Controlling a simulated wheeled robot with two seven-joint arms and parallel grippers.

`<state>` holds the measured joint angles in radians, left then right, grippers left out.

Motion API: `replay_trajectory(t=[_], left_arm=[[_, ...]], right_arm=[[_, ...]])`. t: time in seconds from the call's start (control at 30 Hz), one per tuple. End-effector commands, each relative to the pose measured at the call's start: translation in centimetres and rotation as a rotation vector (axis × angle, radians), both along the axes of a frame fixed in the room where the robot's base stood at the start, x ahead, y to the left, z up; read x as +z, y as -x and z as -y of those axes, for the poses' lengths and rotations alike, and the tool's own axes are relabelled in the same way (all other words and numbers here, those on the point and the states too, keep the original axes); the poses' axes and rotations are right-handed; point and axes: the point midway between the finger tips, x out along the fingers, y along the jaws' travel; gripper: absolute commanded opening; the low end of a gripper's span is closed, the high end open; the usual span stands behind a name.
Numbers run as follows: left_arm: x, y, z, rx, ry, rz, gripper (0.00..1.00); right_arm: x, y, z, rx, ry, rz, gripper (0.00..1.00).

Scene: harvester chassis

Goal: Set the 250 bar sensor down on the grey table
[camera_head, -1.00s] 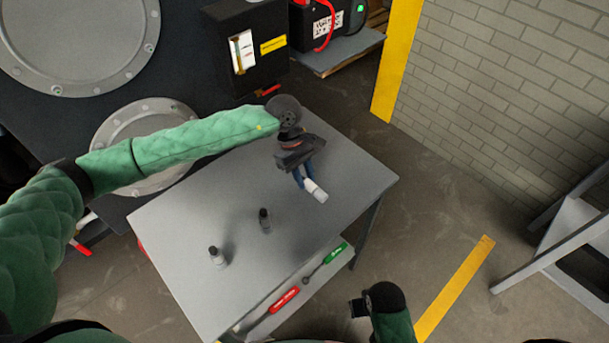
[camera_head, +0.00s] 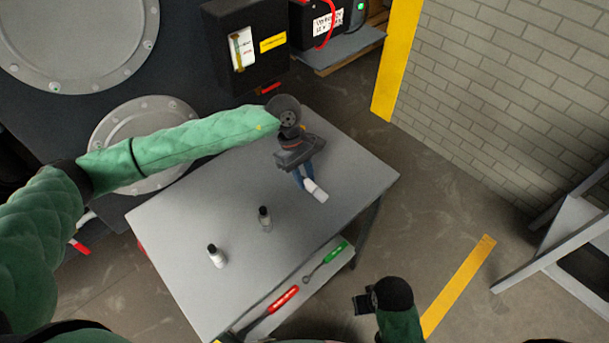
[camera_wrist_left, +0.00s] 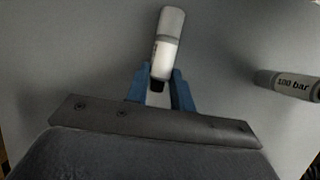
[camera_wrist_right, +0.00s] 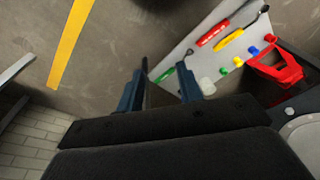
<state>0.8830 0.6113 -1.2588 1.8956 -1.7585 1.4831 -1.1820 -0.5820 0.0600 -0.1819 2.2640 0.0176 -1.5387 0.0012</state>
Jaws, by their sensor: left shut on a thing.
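My left gripper (camera_head: 304,178) is over the right part of the grey table (camera_head: 190,215), shut on a white sensor (camera_head: 316,191) with a dark end. The sensor also shows in the left wrist view (camera_wrist_left: 168,45) between the blue fingers, tilted outward. Its label is turned away and cannot be read. Whether it touches the table is unclear. A sensor marked 100 bar (camera_wrist_left: 288,85) is at the right in the left wrist view. My right gripper (camera_wrist_right: 160,90) is open and empty.
A shelf below the tabletop holds a red-handled tool (camera_head: 283,299) and a green-handled one (camera_head: 335,252). A black box (camera_head: 245,45) is behind the table. A grey frame (camera_head: 560,235) stands at the right.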

Motion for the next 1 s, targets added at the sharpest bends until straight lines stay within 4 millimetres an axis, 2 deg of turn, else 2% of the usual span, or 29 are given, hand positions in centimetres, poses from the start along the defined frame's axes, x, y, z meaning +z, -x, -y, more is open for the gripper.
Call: replay_trajectory(t=[0.27,0.3,0.4,0.77,0.97,1.0], left_arm=[[-0.3,0.0,0.0,0.000,0.000,0.000,0.00],[-0.2,0.0,0.0,0.000,0.000,0.000,0.29],[-0.2,0.0,0.0,0.000,0.000,0.000,0.49],[-0.2,0.0,0.0,0.000,0.000,0.000,0.49],[-0.2,0.0,0.0,0.000,0.000,0.000,0.49],[0.3,-0.3,-0.2,0.000,0.001,0.002,0.49]], right_arm=[[-0.6,0.1,-0.2,0.000,-0.003,-0.002,0.36],[-0.5,0.1,-0.2,0.000,-0.003,-0.002,0.36],[-0.5,0.1,-0.2,0.000,-0.003,-0.002,0.36],[-0.2,0.1,-0.2,-0.001,-0.004,-0.002,0.36],[2.3,0.4,-0.2,-0.001,-0.008,0.002,0.36],[2.8,0.6,-0.1,-0.002,-0.009,0.003,0.36]])
